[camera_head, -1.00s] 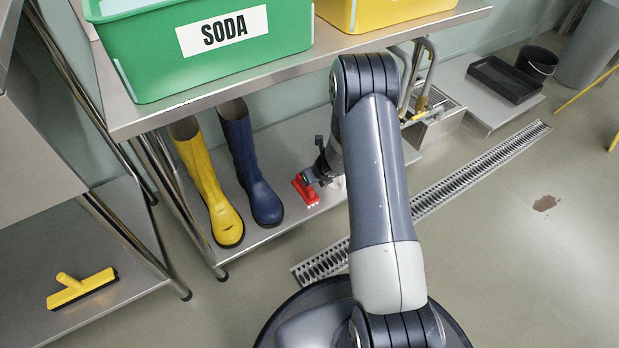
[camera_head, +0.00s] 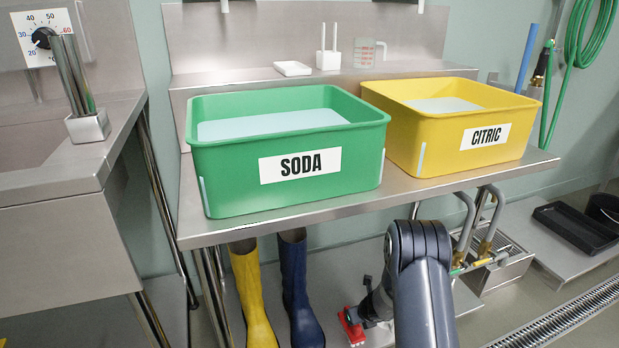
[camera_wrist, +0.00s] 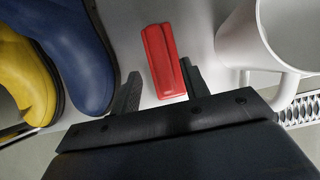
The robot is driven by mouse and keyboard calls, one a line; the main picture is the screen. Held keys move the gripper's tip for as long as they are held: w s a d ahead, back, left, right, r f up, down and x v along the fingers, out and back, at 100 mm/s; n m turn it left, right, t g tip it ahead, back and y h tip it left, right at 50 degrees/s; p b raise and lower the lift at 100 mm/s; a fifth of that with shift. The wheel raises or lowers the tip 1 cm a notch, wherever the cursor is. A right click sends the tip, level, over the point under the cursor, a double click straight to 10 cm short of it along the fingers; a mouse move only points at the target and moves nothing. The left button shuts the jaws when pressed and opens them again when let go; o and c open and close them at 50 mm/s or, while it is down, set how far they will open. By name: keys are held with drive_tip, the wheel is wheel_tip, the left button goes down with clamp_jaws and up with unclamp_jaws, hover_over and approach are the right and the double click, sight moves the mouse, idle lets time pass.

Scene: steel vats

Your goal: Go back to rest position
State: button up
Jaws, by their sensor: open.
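My gripper (camera_head: 364,312) is low at the lower shelf, under the steel table, with my arm reaching down to it. In the wrist view its two fingers (camera_wrist: 160,72) are apart. A red block-like item (camera_wrist: 163,50), perhaps a brush, lies on the shelf ahead of and partly between the fingers. I cannot tell whether the right finger touches it. The red item also shows beside my gripper in the head view (camera_head: 351,324).
Yellow boot (camera_head: 252,295) and blue boot (camera_head: 297,290) stand left of my gripper. A white handled vessel (camera_wrist: 285,35) is close on the right. Above are the tabletop edge (camera_head: 330,220), green SODA tub (camera_head: 225,180) and yellow CITRIC tub (camera_head: 440,160). Pipes (camera_head: 480,225) stand right.

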drive_tip(key=x, duration=0.6)
drive_tip(key=shift+s+f+b, duration=0.15)
drive_tip(key=shift+b, duration=0.25)
drive_tip(key=shift+r+p, duration=0.9)
drive_tip(key=shift+r, duration=0.55)
drive_tip(key=shift+f, duration=0.15)
